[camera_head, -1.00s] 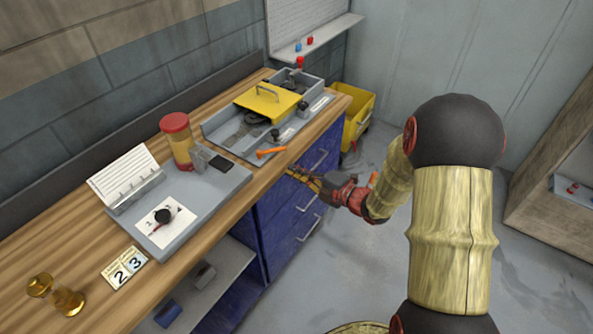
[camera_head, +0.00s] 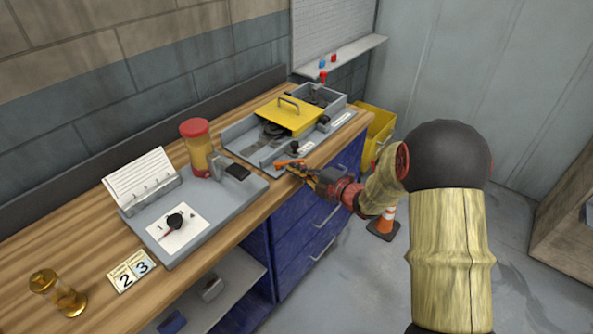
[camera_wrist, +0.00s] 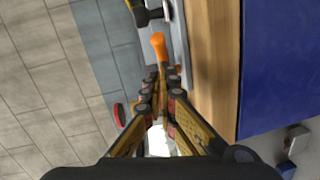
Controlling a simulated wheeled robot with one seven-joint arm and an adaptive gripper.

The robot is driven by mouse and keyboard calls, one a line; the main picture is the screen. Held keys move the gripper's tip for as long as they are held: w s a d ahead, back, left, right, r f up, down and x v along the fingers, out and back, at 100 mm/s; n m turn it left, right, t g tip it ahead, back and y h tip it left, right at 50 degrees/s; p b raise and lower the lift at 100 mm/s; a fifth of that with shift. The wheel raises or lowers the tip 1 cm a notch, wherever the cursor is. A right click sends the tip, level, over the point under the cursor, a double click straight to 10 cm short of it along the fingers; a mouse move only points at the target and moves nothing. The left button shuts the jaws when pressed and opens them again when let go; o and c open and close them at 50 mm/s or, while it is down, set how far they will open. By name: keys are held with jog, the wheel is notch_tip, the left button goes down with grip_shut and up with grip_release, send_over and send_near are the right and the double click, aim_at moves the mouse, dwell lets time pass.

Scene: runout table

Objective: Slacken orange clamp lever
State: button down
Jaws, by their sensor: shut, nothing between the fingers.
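The orange clamp lever (camera_head: 289,163) lies at the front edge of the grey tray fixture (camera_head: 240,129) on the wooden bench. It also shows in the wrist view (camera_wrist: 158,43), just beyond the fingertips. My gripper (camera_head: 304,173) is beside the lever at the bench's front edge. In the wrist view its fingers (camera_wrist: 160,78) are close together with nothing held between them, pointing at the lever. I cannot tell whether the fingertips touch the lever. A dark knob (camera_head: 294,147) stands on the fixture just behind the lever.
A yellow lid with handle (camera_head: 290,116) sits on the fixture. A red-capped jar (camera_head: 197,150) and grey plate (camera_head: 200,222) are to the left. Blue drawers (camera_head: 305,240) are below the bench edge. An orange cone (camera_head: 387,221) and yellow bin (camera_head: 378,130) stand on the floor.

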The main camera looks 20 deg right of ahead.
jog(key=p, duration=0.1)
jog(key=w+y+p, duration=0.1)
jog(key=p, duration=0.1)
jog(key=shift+d+r+n+g, duration=0.1)
jog(key=shift+d+n+g, duration=0.2)
jog(key=shift+n+g, duration=0.1)
jog(key=shift+w+d+y+p, duration=0.15)
jog(key=shift+w+y+p, duration=0.15)
jog(key=shift+p, duration=0.65)
jog(key=shift+n, duration=0.3)
jog(key=shift+f+g+y, duration=0.2)
jog(key=shift+g+y, duration=0.1)
